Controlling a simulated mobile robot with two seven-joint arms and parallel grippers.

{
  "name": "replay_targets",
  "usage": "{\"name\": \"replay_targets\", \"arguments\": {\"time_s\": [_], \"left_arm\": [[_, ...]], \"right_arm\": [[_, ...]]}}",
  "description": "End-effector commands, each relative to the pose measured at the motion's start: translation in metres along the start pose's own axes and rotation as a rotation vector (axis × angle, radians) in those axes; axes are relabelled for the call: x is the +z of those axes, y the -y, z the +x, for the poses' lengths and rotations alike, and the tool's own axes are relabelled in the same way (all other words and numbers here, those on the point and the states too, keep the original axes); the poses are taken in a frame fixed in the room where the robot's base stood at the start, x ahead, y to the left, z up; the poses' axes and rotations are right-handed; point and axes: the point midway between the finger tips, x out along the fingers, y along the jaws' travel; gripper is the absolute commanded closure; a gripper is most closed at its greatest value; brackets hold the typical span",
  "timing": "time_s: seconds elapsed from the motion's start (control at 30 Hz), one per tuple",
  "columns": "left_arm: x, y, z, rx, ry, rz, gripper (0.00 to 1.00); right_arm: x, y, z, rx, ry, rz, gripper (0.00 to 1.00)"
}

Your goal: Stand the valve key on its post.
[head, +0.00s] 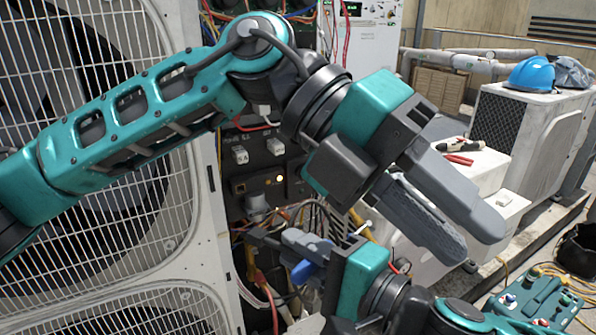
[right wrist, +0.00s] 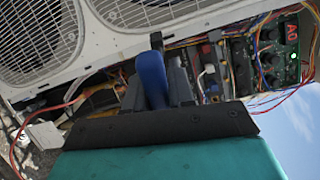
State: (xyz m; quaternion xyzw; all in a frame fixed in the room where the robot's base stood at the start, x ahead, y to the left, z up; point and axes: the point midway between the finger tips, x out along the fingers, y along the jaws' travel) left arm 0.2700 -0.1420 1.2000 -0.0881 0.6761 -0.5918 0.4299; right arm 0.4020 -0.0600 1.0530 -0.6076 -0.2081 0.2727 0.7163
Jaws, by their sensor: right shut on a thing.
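A blue piece, which I take to be the valve key (right wrist: 151,76), stands between the fingers of my right gripper in the right wrist view. In the head view, blue of it (head: 306,270) shows beside my right gripper (head: 283,241), which is low at the centre, in front of the open wiring bay. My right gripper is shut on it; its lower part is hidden. My left gripper (head: 470,238) is above and to the right, its grey fingers apart and empty, pointing down and right. I cannot make out the key's post in either view.
A condenser with fan grilles (head: 130,240) fills the left. Loose wires hang in the open bay (head: 262,185). At right are red-handled pliers (head: 459,159) on a white box, a blue hard hat (head: 531,74) on another condenser (head: 530,120), and a teal control box (head: 535,300).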

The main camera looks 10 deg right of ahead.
Motion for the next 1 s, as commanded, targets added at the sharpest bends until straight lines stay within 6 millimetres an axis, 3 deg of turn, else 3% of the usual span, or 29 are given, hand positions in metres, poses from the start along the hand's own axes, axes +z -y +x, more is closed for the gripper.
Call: {"name": "replay_targets", "arguments": {"time_s": [0.17,0.3,0.5,0.73,1.0], "left_arm": [[-0.003,-0.032,-0.016,0.393,-0.040,-0.008,0.74],[-0.004,-0.052,-0.045,0.677,-0.041,-0.046,0.74],[-0.007,-0.063,-0.088,0.963,-0.014,-0.112,0.74],[-0.009,-0.068,-0.107,1.078,0.001,-0.149,0.74],[-0.013,-0.101,-0.090,1.079,0.000,-0.150,0.74]], "right_arm": [[0.000,0.000,0.000,-0.001,0.000,0.000,1.00],[0.000,0.000,0.000,-0.001,0.000,0.000,1.00],[0.000,0.000,0.000,-0.001,0.000,0.000,1.00],[0.000,0.000,0.000,-0.001,0.000,0.000,1.00],[0.000,0.000,0.000,-0.001,0.000,0.000,1.00]]}}
